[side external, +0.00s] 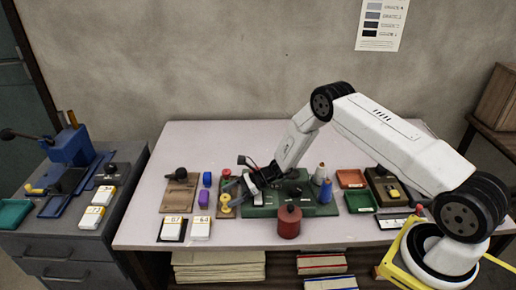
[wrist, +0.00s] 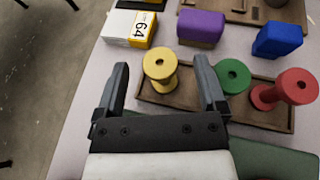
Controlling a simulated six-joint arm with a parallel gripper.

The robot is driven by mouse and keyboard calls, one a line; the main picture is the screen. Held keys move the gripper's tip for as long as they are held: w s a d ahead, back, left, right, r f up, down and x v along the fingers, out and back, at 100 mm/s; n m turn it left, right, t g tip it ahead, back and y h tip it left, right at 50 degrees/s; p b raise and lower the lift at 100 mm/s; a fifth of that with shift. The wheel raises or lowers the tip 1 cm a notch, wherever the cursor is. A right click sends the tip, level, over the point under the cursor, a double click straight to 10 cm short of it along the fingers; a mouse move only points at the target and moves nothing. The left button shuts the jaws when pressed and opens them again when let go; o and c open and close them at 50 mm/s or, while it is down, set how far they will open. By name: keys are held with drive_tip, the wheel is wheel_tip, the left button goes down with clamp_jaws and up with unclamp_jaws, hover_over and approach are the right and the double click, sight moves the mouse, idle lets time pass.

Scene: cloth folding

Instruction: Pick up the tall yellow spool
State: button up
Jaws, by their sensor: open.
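The yellow spool (wrist: 160,64) stands upright at the left end of a brown wooden tray (wrist: 213,107) in the wrist view, with a wide round top and a narrower waist. It also shows small in the side view (side external: 225,201). My gripper (wrist: 161,78) is open and empty. In the wrist view its two fingers appear on either side of the spool, with visible gaps; I cannot tell the height between them. In the side view my gripper (side external: 246,184) is close beside the tray.
A green spool (wrist: 233,75) and a red spool (wrist: 290,90) share the tray, right of the yellow one. A purple block (wrist: 201,28), a blue block (wrist: 279,40) and a white box marked 64 (wrist: 130,29) lie beyond. A red canister (side external: 289,221) stands at the table's front.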

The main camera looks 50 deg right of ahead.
drive_tip(key=shift+w+a+f, duration=0.2)
drive_tip(key=shift+a, duration=0.2)
clamp_jaws()
drive_tip(key=shift+r, duration=0.15)
idle(0.4)
drive_tip(key=shift+r, duration=0.65)
drive_tip(key=s+r, duration=1.1)
drive_tip(key=s, duration=0.3)
drive_tip(key=shift+d+r, duration=0.25)
drive_tip(key=shift+d, duration=0.15)
